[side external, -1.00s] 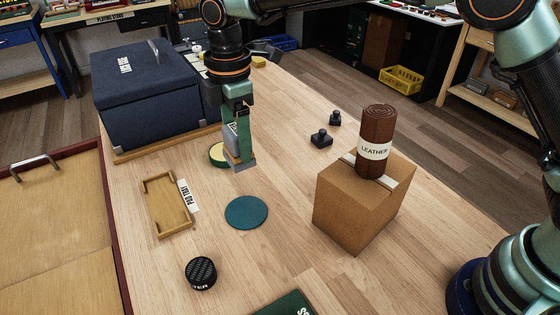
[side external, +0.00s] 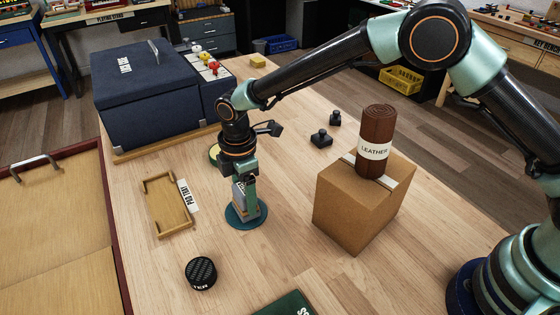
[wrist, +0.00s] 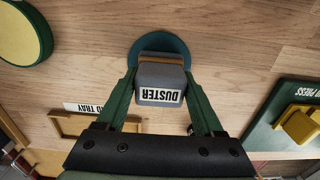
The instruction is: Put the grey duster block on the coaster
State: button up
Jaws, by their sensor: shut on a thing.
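The grey duster block (side external: 239,206) is gripped between the green fingers of my gripper (side external: 246,198), which points down over the teal round coaster (side external: 262,215). In the wrist view the block (wrist: 160,80), with a white DUSTER label, sits between the two fingers (wrist: 160,88). The coaster (wrist: 159,42) shows beyond it, partly hidden by the block. In the side view the block's lower end is at the coaster, within its outline. I cannot tell if it touches the surface or hangs just above it.
The wooden pad tray (side external: 168,205) lies left of the coaster, and a black round can (side external: 201,273) stands in front. A round yellow-topped tin (side external: 214,153) is behind my gripper. A cardboard box (side external: 350,212) with a leather roll (side external: 377,140) stands right. Wood around the coaster's front is clear.

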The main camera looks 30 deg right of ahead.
aim_at(243, 188)
jog(key=shift+f, duration=0.1)
jog(key=o, duration=1.4)
jog(key=shift+o, duration=0.2)
notch_tip(243, 188, up, 12)
jog(key=shift+r, duration=0.2)
jog(key=shift+f, duration=0.1)
jog(key=shift+f, duration=4.7)
